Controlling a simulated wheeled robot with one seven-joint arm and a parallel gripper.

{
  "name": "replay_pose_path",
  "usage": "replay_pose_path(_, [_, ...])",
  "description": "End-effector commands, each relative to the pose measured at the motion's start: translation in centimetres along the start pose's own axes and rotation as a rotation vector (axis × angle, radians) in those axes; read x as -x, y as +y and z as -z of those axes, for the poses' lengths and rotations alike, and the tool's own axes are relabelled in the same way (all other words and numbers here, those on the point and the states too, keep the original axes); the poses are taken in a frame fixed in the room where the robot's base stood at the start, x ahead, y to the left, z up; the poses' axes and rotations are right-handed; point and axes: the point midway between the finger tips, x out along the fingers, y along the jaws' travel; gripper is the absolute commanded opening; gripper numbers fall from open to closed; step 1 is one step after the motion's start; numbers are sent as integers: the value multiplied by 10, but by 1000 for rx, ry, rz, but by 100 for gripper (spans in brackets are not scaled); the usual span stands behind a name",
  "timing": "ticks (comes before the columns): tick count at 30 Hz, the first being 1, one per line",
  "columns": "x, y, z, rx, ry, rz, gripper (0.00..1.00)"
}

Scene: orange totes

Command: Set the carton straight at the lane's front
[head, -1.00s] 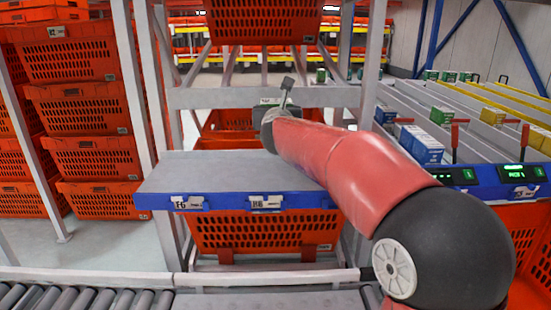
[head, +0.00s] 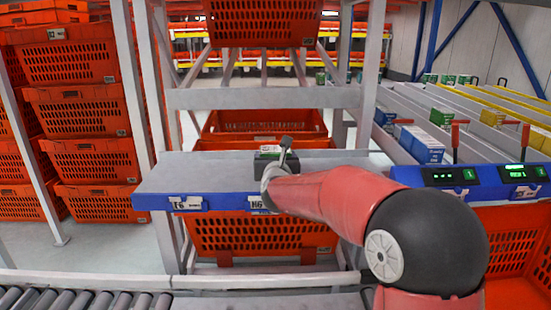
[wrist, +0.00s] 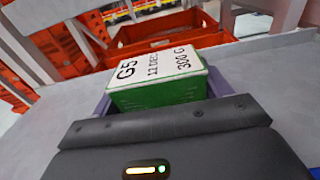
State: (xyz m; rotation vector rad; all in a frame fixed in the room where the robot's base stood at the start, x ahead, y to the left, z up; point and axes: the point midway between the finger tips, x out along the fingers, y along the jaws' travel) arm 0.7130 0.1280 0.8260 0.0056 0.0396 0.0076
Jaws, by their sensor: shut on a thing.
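In the head view my gripper (head: 270,168) is over the grey shelf (head: 200,172) with the blue front edge. Only a small part of the carton (head: 268,151) shows there, behind my wrist. I cannot tell whether its base touches the shelf.
Lanes with green, blue and yellow cartons lie at the right; a blue and white carton (head: 421,145) stands near their front. Orange totes (head: 265,125) stand behind and below the shelf. The shelf's left part is bare. White uprights (head: 150,90) flank the shelf.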

Motion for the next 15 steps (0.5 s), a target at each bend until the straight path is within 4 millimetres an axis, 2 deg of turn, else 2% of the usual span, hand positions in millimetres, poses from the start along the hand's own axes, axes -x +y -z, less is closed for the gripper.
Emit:
replay_pose_path(4, [0,0,0,0,-2,1,48])
replay_pose_path(5, [0,0,1,0,0,0,78])
replay_pose_path(9, [0,0,0,0,0,0,97])
replay_pose_path(15, [0,0,0,0,0,0,99])
